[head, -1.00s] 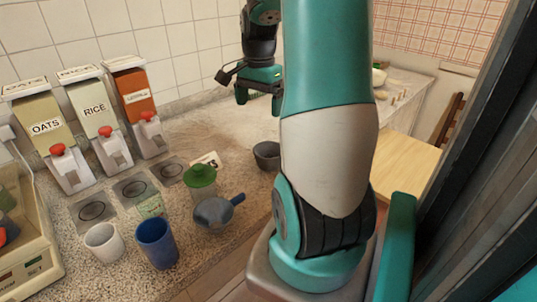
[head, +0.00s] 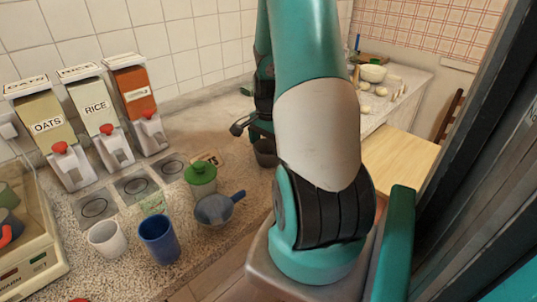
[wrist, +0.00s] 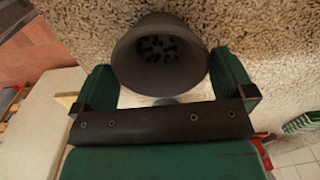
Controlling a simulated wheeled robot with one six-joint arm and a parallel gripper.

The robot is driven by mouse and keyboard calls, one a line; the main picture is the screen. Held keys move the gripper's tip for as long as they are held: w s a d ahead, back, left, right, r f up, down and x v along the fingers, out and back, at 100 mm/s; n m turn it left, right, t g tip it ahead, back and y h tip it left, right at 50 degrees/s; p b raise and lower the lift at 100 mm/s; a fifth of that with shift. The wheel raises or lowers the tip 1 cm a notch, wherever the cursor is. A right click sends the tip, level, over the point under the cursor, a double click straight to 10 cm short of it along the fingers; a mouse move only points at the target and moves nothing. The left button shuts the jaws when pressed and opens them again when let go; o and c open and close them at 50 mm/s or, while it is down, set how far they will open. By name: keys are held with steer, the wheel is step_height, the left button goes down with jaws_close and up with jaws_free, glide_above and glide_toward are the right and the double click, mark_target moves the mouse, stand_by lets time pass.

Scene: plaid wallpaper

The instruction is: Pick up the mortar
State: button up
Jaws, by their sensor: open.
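The mortar is a dark grey cup with a flared rim. In the wrist view the mortar (wrist: 160,62) shows its open mouth, with several dark spots inside. In the head view the mortar (head: 265,157) stands on the speckled counter, partly hidden by my arm and gripper. My gripper (wrist: 164,70) is open, with one green finger on each side of the mortar. A narrow gap seems to show on the left; on the right I cannot tell whether the finger touches. In the head view my gripper (head: 260,128) is low over the mortar.
Dispensers (head: 100,125) line the wall. The counter's front edge is close.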

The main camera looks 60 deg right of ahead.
mark_target(269, 153)
step_height(269, 153, down, 4)
steer(key=shift+r, duration=0.2)
steer(key=shift+c, duration=0.2)
steer(key=c, duration=0.9)
steer(key=shift+r, duration=0.1)
